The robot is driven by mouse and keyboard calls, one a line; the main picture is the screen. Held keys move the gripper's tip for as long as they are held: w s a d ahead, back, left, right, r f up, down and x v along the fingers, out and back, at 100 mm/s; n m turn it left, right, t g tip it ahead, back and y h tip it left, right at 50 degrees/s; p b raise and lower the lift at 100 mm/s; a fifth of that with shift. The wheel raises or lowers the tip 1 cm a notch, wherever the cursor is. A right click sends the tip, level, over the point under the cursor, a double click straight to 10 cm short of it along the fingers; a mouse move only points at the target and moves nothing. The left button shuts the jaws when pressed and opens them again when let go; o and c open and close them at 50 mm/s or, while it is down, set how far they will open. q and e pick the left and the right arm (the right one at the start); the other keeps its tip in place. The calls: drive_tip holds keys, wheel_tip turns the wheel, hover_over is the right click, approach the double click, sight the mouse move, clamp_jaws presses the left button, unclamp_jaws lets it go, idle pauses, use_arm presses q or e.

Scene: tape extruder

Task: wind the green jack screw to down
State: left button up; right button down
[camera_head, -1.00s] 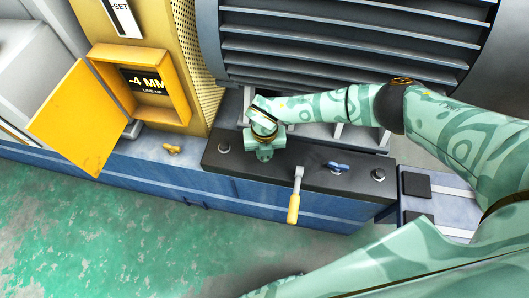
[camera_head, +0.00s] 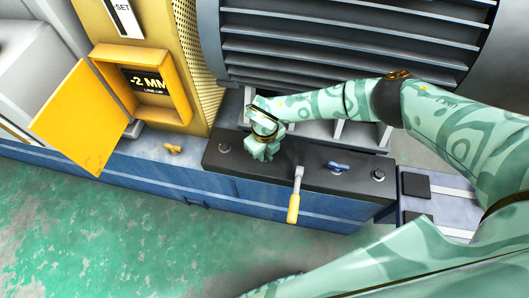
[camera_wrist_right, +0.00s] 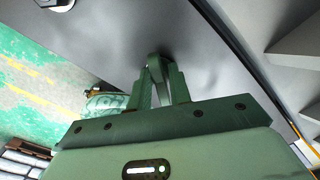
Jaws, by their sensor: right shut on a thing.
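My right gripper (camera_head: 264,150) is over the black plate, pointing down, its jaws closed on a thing. In the right wrist view its two fingers (camera_wrist_right: 160,75) come together near the dark surface. The display (camera_head: 145,82) in the yellow box reads "-2 MM LINE-UP". My left gripper is not in view.
On the black plate (camera_head: 310,176), right of the gripper, are a yellow-handled lever (camera_head: 294,205), a blue wing screw (camera_head: 338,167) and a bolt (camera_head: 378,175). A yellow wing screw (camera_head: 173,149) sits left on the blue base. A grey finned housing (camera_head: 345,45) rises behind.

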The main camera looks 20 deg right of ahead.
drive_tip(key=n, duration=0.2)
drive_tip(key=shift+n, duration=0.3)
drive_tip(key=n, duration=0.3)
drive_tip(key=shift+n, duration=0.4)
drive_tip(key=c, duration=1.4)
unclamp_jaws()
drive_tip(key=shift+r, duration=0.1)
wheel_tip(320, 180, up, 8)
drive_tip(key=p, duration=0.5)
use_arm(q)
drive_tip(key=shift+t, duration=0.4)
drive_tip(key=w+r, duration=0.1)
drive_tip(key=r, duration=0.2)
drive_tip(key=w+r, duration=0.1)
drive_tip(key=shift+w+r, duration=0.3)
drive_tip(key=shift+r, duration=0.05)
use_arm(e)
drive_tip(key=o, duration=0.6)
